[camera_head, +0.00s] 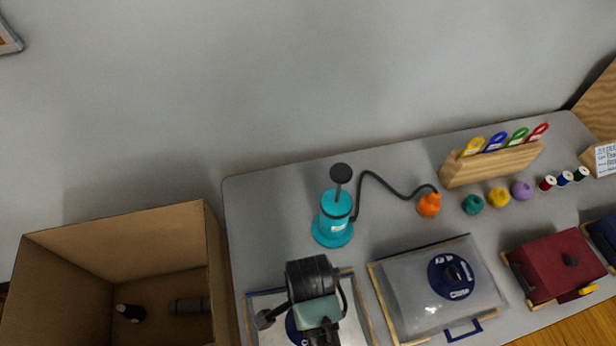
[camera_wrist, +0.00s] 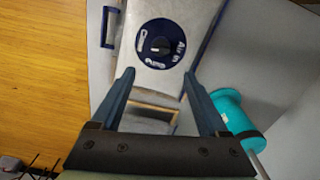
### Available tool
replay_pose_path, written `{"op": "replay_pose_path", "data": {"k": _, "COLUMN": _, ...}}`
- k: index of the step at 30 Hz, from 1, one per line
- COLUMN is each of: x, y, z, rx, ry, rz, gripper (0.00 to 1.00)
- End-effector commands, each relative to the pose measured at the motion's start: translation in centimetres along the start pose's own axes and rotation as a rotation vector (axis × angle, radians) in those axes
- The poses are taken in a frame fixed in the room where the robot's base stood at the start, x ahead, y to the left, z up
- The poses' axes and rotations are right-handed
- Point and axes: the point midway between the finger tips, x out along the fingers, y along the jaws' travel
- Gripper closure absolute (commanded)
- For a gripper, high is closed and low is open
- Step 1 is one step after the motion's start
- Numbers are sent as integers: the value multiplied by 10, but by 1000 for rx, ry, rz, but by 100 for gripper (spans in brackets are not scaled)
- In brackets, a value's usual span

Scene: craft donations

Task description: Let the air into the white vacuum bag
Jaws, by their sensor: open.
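Two pale bags lie on the table. The left one (camera_head: 266,303), mostly covered by my arm in the head view, looks white in the wrist view (camera_wrist: 185,14). It has a round navy dial (camera_wrist: 161,44) with a dark centre knob and lettering that seems to read "Air in", and a blue handle (camera_wrist: 110,27). The other pale bag (camera_head: 415,300) looks greyer and puffed, with a similar navy dial (camera_head: 451,276). My gripper (camera_wrist: 159,74) is open and empty, its fingertips just short of the left bag's dial in the picture. Its height above is unclear.
A turquoise pump (camera_head: 333,220) with a black hose to an orange nozzle (camera_head: 429,205) stands behind the left bag. Balls, spools and a wooden rack (camera_head: 490,166) line the back. A maroon bag (camera_head: 553,268) lies right. A cardboard box (camera_head: 130,232) stands left.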

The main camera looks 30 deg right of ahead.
Motion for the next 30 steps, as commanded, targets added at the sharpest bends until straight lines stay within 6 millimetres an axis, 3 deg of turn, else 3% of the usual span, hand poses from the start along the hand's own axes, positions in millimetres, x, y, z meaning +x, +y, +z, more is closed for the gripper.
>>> {"op": "replay_pose_path", "data": {"k": 15, "x": 95, "y": -2, "z": 0, "rx": -5, "ry": 1, "rz": -4, "gripper": 22}}
{"op": "replay_pose_path", "data": {"k": 21, "x": 113, "y": -2, "z": 0, "rx": -5, "ry": 1, "rz": -6, "gripper": 22}}
{"op": "replay_pose_path", "data": {"k": 30, "x": 116, "y": -3, "z": 0, "rx": -6, "ry": 2, "rz": -8, "gripper": 22}}
